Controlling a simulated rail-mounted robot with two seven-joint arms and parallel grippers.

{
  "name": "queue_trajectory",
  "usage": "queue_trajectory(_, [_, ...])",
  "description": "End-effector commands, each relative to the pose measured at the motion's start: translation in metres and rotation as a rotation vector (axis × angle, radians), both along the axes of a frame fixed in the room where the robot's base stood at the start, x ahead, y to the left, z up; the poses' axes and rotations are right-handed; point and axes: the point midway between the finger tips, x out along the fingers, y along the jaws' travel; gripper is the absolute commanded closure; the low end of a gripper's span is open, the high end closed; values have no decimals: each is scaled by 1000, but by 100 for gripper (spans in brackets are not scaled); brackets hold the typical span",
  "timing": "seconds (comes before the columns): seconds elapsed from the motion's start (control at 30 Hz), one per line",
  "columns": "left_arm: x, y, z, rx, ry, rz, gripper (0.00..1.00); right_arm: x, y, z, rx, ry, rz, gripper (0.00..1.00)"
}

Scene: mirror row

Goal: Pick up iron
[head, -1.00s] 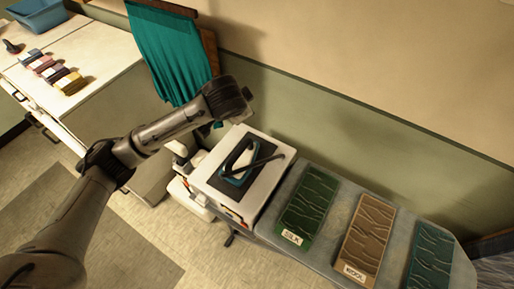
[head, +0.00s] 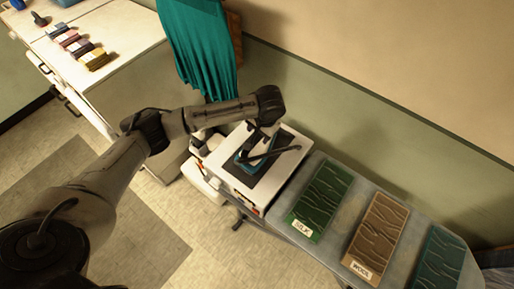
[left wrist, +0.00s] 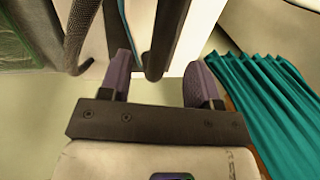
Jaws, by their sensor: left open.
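The iron (head: 244,158), teal with a dark bar, rests on the dark pad of a white station (head: 232,182). My left gripper (head: 262,137) is over the iron and hides part of it. In the left wrist view my left gripper (left wrist: 162,82) has its two purple-grey fingers spread apart. A dark bar (left wrist: 166,35), apparently the iron's handle, shows in the gap between the fingertips. A teal strip (left wrist: 131,28) shows beside it. I cannot tell whether the fingers touch the iron. My right gripper is not in view.
A grey board beside the station carries a green panel (head: 321,197), a brown panel (head: 378,232) and a teal panel (head: 437,262). A teal curtain (head: 200,45) hangs behind the arm. A counter at the upper left holds several coloured folded cloths (head: 95,60).

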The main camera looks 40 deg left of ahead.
Motion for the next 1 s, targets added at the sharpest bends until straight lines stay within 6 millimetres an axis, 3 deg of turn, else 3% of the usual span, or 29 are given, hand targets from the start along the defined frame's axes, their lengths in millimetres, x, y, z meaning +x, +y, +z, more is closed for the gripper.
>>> queue_trajectory(0.13, [0,4,-16,1,1,1,43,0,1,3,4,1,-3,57])
queue_trajectory(0.43, [-1,7,-31,1,1,0,43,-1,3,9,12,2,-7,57])
queue_trajectory(0.7, [-2,15,-65,1,0,-1,43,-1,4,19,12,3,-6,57])
queue_trajectory(1.0, [-2,16,-75,1,-2,-2,43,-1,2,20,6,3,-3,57])
